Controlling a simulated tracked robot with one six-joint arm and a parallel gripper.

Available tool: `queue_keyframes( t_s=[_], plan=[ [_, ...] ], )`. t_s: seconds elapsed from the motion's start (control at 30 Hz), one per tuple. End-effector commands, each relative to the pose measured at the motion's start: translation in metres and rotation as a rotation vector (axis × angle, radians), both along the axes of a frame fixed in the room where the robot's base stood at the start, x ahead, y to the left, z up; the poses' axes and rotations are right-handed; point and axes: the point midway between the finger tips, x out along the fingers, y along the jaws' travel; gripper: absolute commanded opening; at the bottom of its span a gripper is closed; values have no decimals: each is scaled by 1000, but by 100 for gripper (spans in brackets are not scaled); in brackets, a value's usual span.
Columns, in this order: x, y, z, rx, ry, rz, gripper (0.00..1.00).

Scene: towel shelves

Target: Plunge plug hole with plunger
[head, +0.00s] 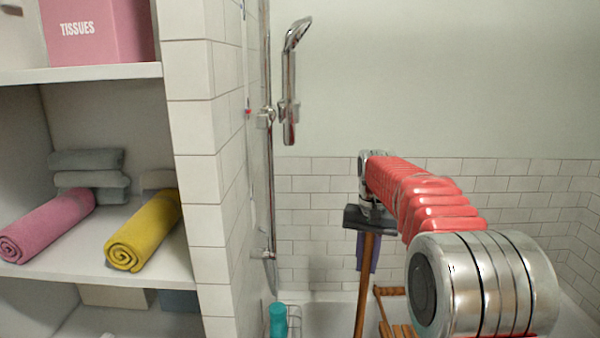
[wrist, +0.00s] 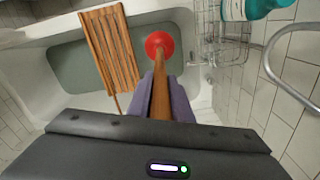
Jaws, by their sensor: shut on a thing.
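My gripper (wrist: 162,100) is shut on the wooden handle of the plunger (wrist: 160,70), with a grey-purple finger on each side. The plunger's red rubber cup (wrist: 160,44) points away from my gripper, over or in the white bathtub near its end. I cannot tell whether the cup touches the tub. The plug hole is not visible; the cup may hide it. In the head view, my gripper (head: 368,240) is partly hidden behind the handle (head: 365,280), which hangs down nearly upright and leaves the frame at the bottom.
A wooden slatted rack (wrist: 110,48) lies across the bathtub (wrist: 52,100), left of the plunger. A wire caddy (wrist: 222,45) with a teal bottle (wrist: 240,8) is close on the right. A tiled wall edge (head: 205,200) and towel shelves (head: 100,75) stand left of my arm.

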Motion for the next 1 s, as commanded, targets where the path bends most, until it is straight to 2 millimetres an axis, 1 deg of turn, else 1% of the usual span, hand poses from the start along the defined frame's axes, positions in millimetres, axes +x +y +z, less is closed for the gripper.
queue_keyframes(
  t_s=[0.47,0.63,0.77,0.87,1.0],
  plan=[
    [0,16,1,0,-2,26,0],
    [-1,18,-3,0,-1,36,0],
    [-5,18,-18,0,1,60,0],
    [-10,18,-36,0,3,91,0],
    [-22,18,-67,0,3,148,0]
  ],
)
